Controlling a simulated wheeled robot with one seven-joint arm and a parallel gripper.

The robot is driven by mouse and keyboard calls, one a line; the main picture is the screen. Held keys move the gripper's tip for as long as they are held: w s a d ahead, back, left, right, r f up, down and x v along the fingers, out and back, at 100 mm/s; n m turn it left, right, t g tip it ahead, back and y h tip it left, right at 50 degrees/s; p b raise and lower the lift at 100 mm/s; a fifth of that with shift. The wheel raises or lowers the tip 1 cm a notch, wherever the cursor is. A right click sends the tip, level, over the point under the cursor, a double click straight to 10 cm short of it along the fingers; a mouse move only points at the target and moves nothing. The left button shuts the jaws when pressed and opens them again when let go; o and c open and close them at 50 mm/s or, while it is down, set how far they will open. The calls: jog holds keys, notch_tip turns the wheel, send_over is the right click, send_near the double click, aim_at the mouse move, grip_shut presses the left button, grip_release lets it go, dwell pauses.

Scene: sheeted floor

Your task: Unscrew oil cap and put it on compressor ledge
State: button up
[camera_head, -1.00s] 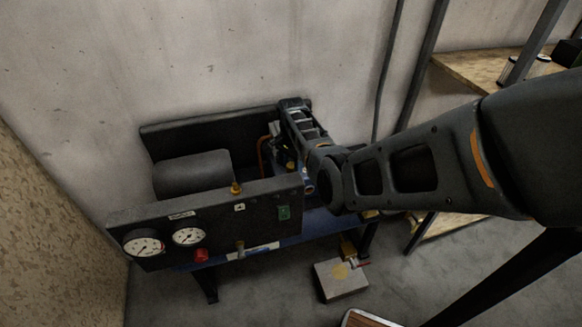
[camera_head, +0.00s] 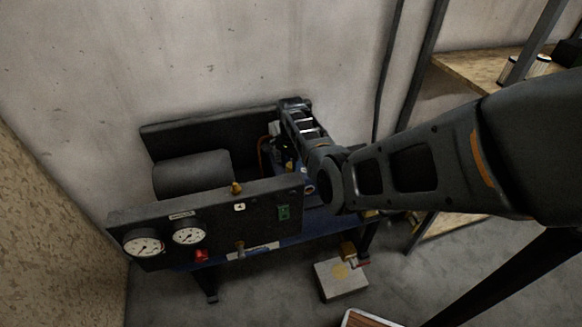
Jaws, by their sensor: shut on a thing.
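The compressor (camera_head: 192,172) stands against the wall, with a dark cylindrical tank, a black front panel (camera_head: 215,215) and a blue base (camera_head: 320,222). My arm reaches in from the right, and my gripper (camera_head: 287,163) is down at the right end of the machine, behind the front panel. It is shut on the oil cap, of which at most a small yellow spot shows; the wrist and panel hide the fingertips and most of the cap. I cannot tell whether the cap is still on its seat.
A grey box (camera_head: 340,281) with a valve is on the floor. A wooden shelf (camera_head: 470,68) stands right.

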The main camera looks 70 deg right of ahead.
jog(key=n, duration=0.4)
grip_shut()
jog(key=n, duration=0.5)
jog(key=shift+p, duration=0.3)
jog(key=n, duration=1)
jog(key=o, duration=1.2)
grip_release()
jog(key=shift+c, duration=0.6)
